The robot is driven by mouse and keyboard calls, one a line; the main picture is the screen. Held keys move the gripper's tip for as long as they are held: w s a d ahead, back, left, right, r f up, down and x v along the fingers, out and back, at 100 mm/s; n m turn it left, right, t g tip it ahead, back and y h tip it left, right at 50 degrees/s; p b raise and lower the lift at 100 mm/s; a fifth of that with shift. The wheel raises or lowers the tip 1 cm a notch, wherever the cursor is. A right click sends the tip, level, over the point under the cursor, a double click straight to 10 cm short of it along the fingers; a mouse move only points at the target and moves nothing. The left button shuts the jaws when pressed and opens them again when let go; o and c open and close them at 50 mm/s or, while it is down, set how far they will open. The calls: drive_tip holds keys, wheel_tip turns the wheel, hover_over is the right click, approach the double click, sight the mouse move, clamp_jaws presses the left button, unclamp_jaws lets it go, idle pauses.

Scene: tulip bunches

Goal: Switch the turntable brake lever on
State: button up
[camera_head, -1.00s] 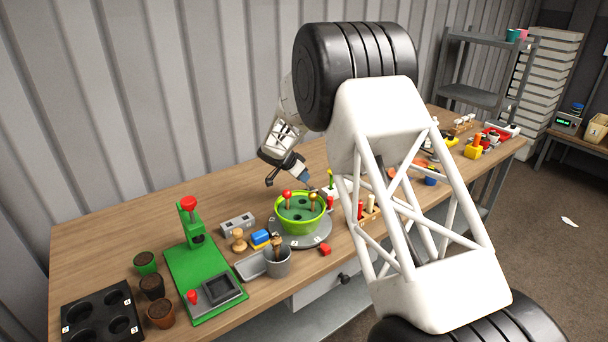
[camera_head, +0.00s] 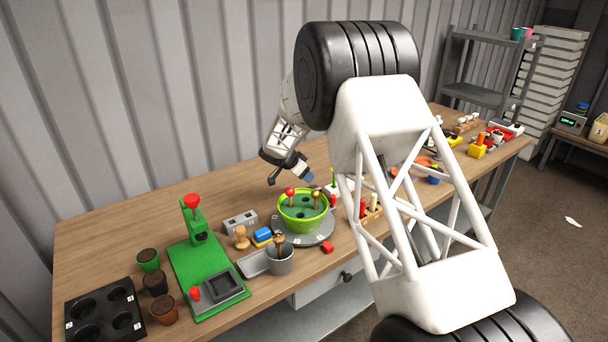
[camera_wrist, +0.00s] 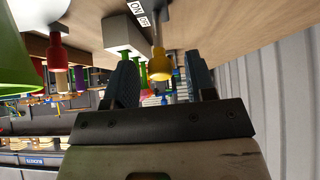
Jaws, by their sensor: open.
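The turntable (camera_head: 300,239) is a grey disc on the bench with a green bowl (camera_head: 303,224) on it. In the wrist view a pale box (camera_wrist: 122,33) stands by ON and OFF labels (camera_wrist: 140,12). A lever with a yellow knob (camera_wrist: 160,66) shows beside it; I cannot tell its set position. My gripper (camera_head: 309,176) is behind the bowl in the head view. Its blue fingers also show in the wrist view (camera_wrist: 162,82), open and empty. The yellow knob lines up with the gap between them; I cannot tell whether it is inside the gap.
The bowl's green side (camera_wrist: 14,70) and a red knob (camera_wrist: 57,50) are left of the fingers in the wrist view. A grey cup (camera_head: 280,259) and a small red piece (camera_head: 328,247) are in front of the turntable. My white arm hides part of the bench.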

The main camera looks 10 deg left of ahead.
drive_tip(key=v, duration=0.7)
drive_tip(key=shift+s+r, duration=0.15)
drive_tip(key=shift+r, duration=0.15)
drive_tip(key=shift+a, duration=0.1)
drive_tip(key=s+d+r+n+g+y, duration=0.1)
drive_tip(key=s+d+r+n, duration=0.1)
drive_tip(key=s+d+r, duration=0.95)
drive_tip(key=s+d+r+n+g+y, duration=0.1)
drive_tip(key=s+d+r+n+g, duration=0.1)
drive_tip(key=s+d+r, duration=0.95)
drive_tip(key=s+d+f+n+y, duration=0.1)
drive_tip(key=s+d, duration=0.4)
drive_tip(key=s, duration=0.7)
drive_tip(key=s+d+f+n+y, duration=0.1)
drive_tip(key=s+d, duration=0.5)
drive_tip(key=s, duration=0.6)
drive_tip(key=s+d+f+n+y, duration=0.1)
drive_tip(key=s+d, duration=0.5)
drive_tip(key=s, duration=0.6)
wheel_tip(320, 180, down, 3)
drive_tip(key=shift+r+n, duration=0.2)
drive_tip(key=shift+n, duration=0.7)
